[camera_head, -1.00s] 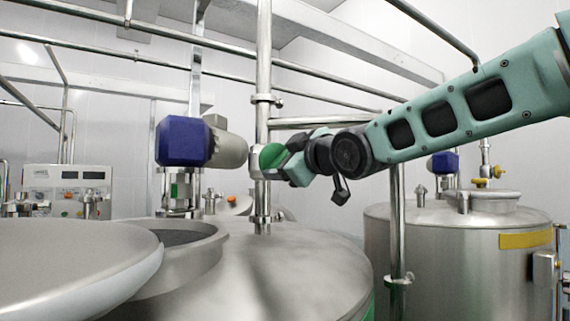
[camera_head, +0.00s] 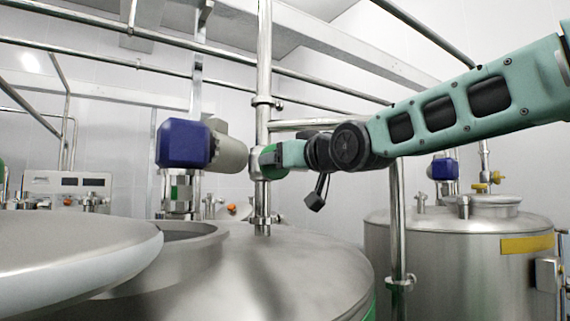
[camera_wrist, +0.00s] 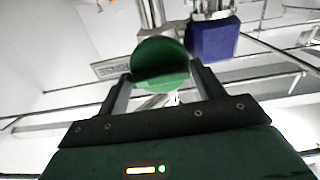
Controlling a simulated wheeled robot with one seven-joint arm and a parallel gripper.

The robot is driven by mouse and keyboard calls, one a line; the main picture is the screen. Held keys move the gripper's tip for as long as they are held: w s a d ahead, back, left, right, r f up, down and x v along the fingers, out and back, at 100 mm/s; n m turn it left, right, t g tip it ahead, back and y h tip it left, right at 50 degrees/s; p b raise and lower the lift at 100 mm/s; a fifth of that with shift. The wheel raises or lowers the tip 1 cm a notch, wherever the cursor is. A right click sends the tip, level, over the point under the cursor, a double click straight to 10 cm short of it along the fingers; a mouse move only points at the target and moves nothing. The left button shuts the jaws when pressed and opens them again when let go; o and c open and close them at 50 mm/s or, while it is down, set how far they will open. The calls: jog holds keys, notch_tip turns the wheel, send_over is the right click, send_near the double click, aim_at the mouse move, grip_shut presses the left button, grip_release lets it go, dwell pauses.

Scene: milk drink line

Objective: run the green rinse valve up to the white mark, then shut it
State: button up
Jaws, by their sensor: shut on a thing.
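The green rinse valve (camera_head: 267,158) is a round green handle on the upright steel pipe above the middle tank. In the wrist view the green handle (camera_wrist: 160,66) sits between the two dark fingers. My gripper (camera_head: 277,156) is shut on the handle, coming from the right; its fingers also show in the wrist view (camera_wrist: 163,92). A small white patch (camera_wrist: 174,97) shows just below the handle in the wrist view; I cannot tell whether it is the white mark. Much of the handle is hidden by my gripper in the head view.
A blue motor (camera_head: 183,143) is just left of the pipe. An open-lidded steel tank (camera_head: 285,265) is below, with its round lid (camera_head: 75,250) at left. Another tank (camera_head: 460,255) stands at right. Horizontal pipes cross behind and above my arm.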

jog(key=shift+m, duration=0.3)
jog(key=o, duration=0.8)
jog(key=shift+o, duration=0.2)
jog(key=p+v, duration=0.2)
jog(key=v, duration=1.5)
jog(key=shift+p, duration=0.3)
jog(key=shift+s+d, duration=0.15)
jog(key=shift+s, duration=0.05)
